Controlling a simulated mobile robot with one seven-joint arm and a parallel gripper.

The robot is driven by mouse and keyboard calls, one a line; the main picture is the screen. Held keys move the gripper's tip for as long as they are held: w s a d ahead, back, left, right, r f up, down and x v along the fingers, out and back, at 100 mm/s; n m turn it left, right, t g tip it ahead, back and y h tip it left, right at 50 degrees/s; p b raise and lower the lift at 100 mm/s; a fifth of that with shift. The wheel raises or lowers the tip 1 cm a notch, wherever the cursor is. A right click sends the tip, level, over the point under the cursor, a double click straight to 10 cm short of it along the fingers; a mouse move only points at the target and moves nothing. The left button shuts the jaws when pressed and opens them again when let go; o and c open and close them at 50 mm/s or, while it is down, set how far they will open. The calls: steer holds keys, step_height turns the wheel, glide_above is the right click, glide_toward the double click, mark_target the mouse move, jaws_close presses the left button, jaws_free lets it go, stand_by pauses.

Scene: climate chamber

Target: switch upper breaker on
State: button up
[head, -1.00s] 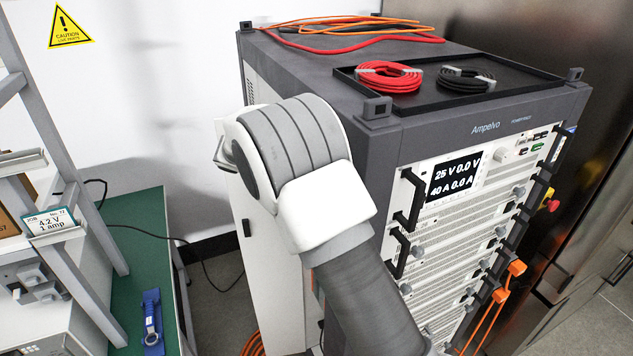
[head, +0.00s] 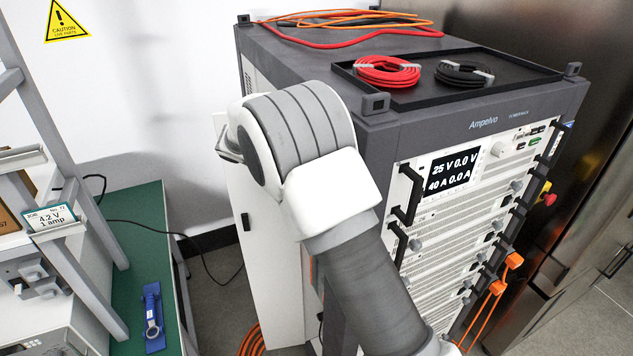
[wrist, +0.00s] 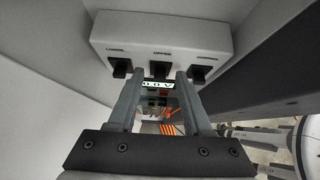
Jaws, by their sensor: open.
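In the wrist view a light grey breaker box (wrist: 180,35) carries a row of three black levers. The middle lever, labelled UPPER, is the upper breaker (wrist: 160,69). Another black lever (wrist: 119,68) is to its left and a third (wrist: 203,76) to its right; their labels are hard to read. My gripper (wrist: 159,76) is open and empty, its two fingers pointing at the box. The upper breaker shows between the fingertips; I cannot tell whether they touch it. In the head view my arm hides the gripper and the breaker box.
The Ampelvo power rack (head: 430,130) stands beside my arm, its display (head: 452,172) lit. A red cable coil (head: 388,71) and a black coil (head: 464,74) lie in its top tray. Orange cables (wrist: 175,129) show below the fingers. A green bench (head: 140,245) stands at left.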

steer(key=b+v, duration=0.1)
steer(key=v, duration=1.6)
steer(key=shift+a+b, duration=0.2)
steer(key=shift+b, duration=0.15)
steer(key=shift+s, duration=0.1)
